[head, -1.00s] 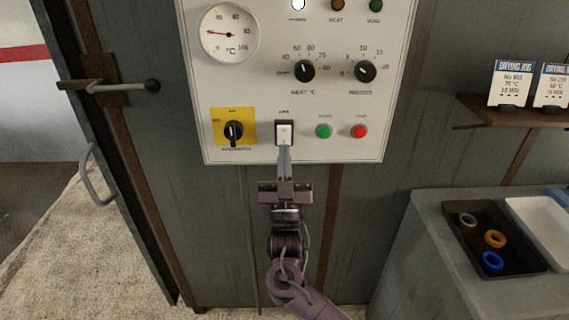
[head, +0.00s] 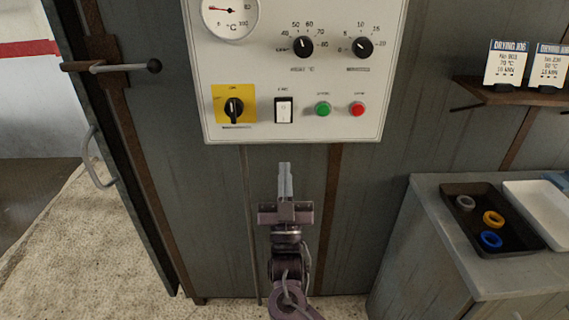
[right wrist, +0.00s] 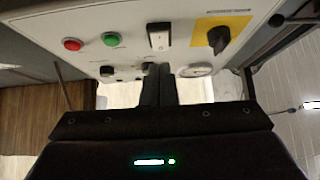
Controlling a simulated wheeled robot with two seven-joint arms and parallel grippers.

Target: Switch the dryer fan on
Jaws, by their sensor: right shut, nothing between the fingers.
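The control panel (head: 215,125) of the dryer carries a white rocker switch (head: 284,110) in a black frame, with a label above it too small to read surely. The switch also shows in the right wrist view (right wrist: 158,41). I cannot tell which way the rocker is tipped. My right gripper (head: 285,167) is shut and empty, pointing up just below the panel's lower edge, apart from the switch. Its fingers also show in the right wrist view (right wrist: 158,72). My left gripper is not in view.
Beside the rocker are a black rotary switch on a yellow plate (head: 220,93), a green button (head: 323,109) and a red button (head: 357,109). Two knobs (head: 303,46) (head: 363,47) sit above. A door handle (head: 125,67) is left; a counter with a black tray (head: 480,187) is right.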

